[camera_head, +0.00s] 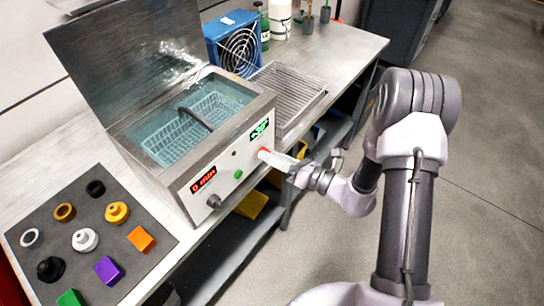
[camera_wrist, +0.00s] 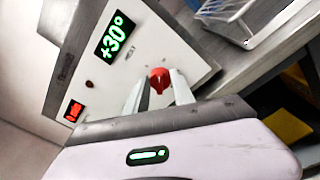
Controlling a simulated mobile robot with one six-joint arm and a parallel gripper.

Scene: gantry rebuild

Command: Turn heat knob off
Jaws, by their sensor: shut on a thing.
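The heat knob is red (camera_wrist: 160,78) and sits on the front panel of the metal bath (camera_head: 230,165), below a green display (camera_wrist: 115,37) that reads +30°. In the head view, the knob shows as a small red spot (camera_head: 264,151) at the tip of my gripper. My gripper (camera_wrist: 160,90) is shut on the red knob, with one finger on each side of it. In the head view, my gripper (camera_head: 275,157) reaches the panel from the right. The knob's pointer mark is too small to read.
A red display (camera_head: 203,179), a green button (camera_head: 238,174) and a grey knob (camera_head: 214,201) share the panel. The bath's lid (camera_head: 130,50) is open, with a basket (camera_head: 190,128) inside. A dark mat (camera_head: 80,195) with several parts lies left. A blue fan (camera_head: 233,42) stands behind.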

